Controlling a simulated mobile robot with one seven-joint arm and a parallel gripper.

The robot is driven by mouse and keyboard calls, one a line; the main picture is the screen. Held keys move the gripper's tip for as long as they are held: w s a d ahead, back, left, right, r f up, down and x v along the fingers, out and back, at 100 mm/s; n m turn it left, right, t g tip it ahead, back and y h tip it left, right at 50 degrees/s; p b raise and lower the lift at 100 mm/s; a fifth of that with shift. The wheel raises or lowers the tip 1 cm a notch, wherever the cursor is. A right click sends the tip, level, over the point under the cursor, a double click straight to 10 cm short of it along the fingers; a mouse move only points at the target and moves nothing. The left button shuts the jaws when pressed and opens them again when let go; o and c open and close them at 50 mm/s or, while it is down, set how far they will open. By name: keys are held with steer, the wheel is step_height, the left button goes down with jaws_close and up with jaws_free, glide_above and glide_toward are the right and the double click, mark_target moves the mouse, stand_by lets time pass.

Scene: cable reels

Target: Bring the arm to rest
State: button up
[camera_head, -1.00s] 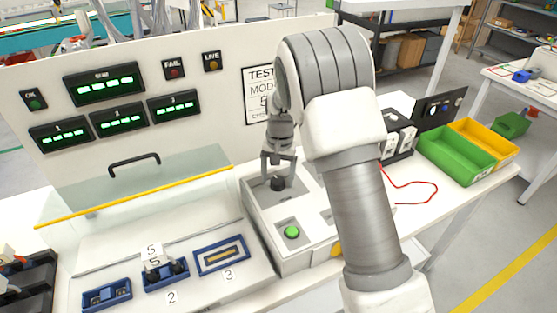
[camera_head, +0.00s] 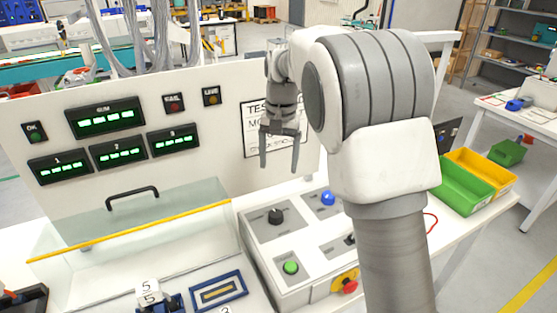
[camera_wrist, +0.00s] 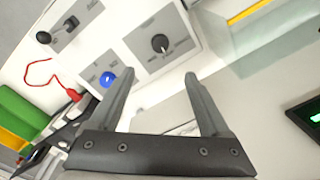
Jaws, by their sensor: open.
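My gripper (camera_head: 279,160) hangs in front of the back panel, above the white control box, with its two fingers apart and nothing between them. In the wrist view the open fingers (camera_wrist: 160,105) point toward the control box. A black rotary knob (camera_head: 276,216) stands on the box below the gripper, and it also shows in the wrist view (camera_wrist: 160,43). My gripper is clear of the knob. A blue button (camera_head: 328,198) and a green button (camera_head: 291,267) are on the same box. My arm hides part of the box's right side.
A hinged clear cover (camera_head: 140,235) with a yellow edge stands left of the box. A red and yellow stop button (camera_head: 346,284) is at the box's front. Green (camera_head: 462,186) and yellow (camera_head: 482,170) bins stand at the right. The panel (camera_head: 220,130) rises behind.

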steer(key=s+d+r+t, duration=0.1)
steer(key=s+d+r, duration=0.15)
steer(key=s, duration=0.25)
steer(key=s+d+r+n+t, duration=0.1)
steer(key=s+d+r, duration=0.1)
steer(key=s+r, duration=0.25)
steer(key=s+d+r+t, duration=0.1)
steer(key=s+d+r, duration=0.2)
steer(key=s, duration=0.3)
steer(key=s+d+f+n+t, duration=0.1)
steer(key=s+f, duration=0.1)
steer(key=s, duration=0.5)
steer(key=s+d+f+n+t, duration=0.1)
steer(key=s+d, duration=0.1)
steer(key=s, duration=0.5)
steer(key=shift+s+f, duration=0.3)
steer(key=shift+f, duration=0.05)
